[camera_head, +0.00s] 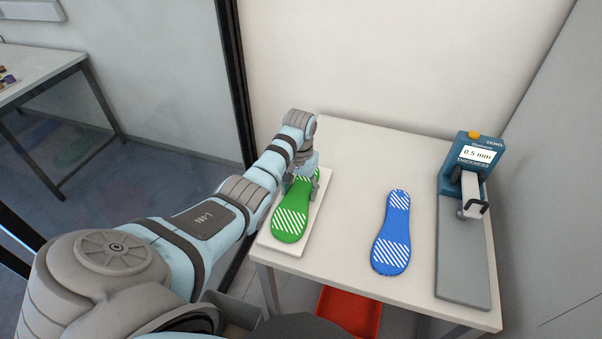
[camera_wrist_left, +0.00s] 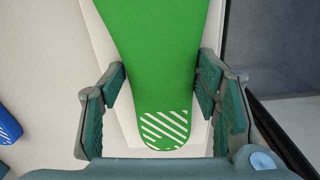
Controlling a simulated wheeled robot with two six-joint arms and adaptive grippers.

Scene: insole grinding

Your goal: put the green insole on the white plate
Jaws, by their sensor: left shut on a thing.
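The green insole (camera_head: 291,220) with white stripes lies along the white plate (camera_head: 291,248) at the table's left edge. My left gripper (camera_head: 303,179) is over the insole's far part and hides some of it. In the left wrist view the fingers of my left gripper (camera_wrist_left: 164,95) stand on either side of the green insole (camera_wrist_left: 158,50) and are shut on it across its width. The white plate (camera_wrist_left: 106,45) shows under and beside the insole there. I cannot tell whether the insole rests fully on the plate. My right gripper is not in view.
A blue insole (camera_head: 392,232) lies on the white table (camera_head: 345,230) to the right. A thickness gauge (camera_head: 465,235) stands at the table's right side. A red bin (camera_head: 350,312) is below the front edge. Free tabletop lies between the plate and the blue insole.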

